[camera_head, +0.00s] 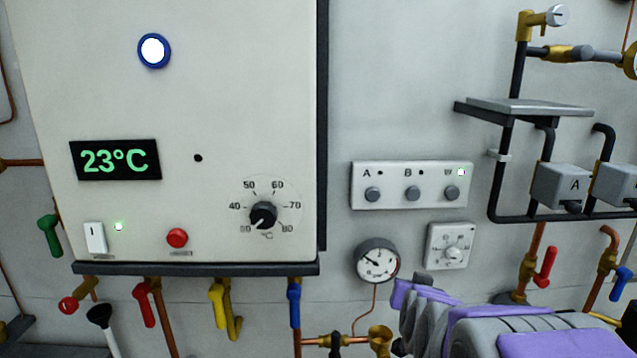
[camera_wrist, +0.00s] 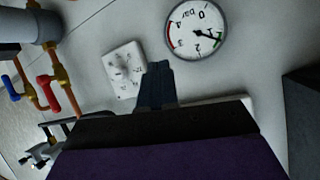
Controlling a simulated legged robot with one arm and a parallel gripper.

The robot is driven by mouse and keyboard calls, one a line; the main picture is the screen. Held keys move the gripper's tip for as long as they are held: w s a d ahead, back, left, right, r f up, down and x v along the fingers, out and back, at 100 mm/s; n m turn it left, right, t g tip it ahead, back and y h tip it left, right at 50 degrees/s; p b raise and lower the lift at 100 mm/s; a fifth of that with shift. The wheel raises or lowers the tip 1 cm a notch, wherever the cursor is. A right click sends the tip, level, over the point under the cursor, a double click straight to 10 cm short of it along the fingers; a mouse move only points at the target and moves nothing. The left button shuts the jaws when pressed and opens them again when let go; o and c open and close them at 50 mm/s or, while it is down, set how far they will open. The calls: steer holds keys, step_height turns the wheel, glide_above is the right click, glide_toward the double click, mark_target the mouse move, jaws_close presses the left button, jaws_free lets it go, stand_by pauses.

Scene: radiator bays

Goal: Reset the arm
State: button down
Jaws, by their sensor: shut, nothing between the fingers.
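My arm (camera_head: 530,335), grey with purple panels, reaches in from the lower right of the head view. Its front end is below the white dial plate and right of the gauge. In the wrist view my gripper (camera_wrist: 157,80) shows as dark fingers, shut and empty, pointing at the wall between the gauge and the dial plate. They appear apart from both. The dark gripper body and a purple panel fill the bottom of that view.
A pressure gauge (camera_head: 377,260) and a dial plate (camera_head: 450,246) are on the wall close to my arm. A three-button panel (camera_head: 412,185) is above. The boiler (camera_head: 200,100) is left; coloured valves and pipes run below it. A shelf (camera_head: 528,107) and pipework stand right.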

steer(key=s+a+f+n+g+y, duration=0.1)
steer(key=s+a+f+g, duration=0.25)
steer(key=s, duration=0.65)
steer(key=s+a+f+n+g+y, duration=0.2)
steer(key=s+a+f+g, duration=0.15)
steer(key=s, duration=0.65)
steer(key=s+d+f+n+g, duration=0.1)
steer(key=s+g, duration=0.6)
steer(key=s, duration=1.3)
steer(key=shift+d+f+h, duration=0.2)
steer(key=shift+f+h, duration=0.2)
steer(key=shift+f, duration=0.25)
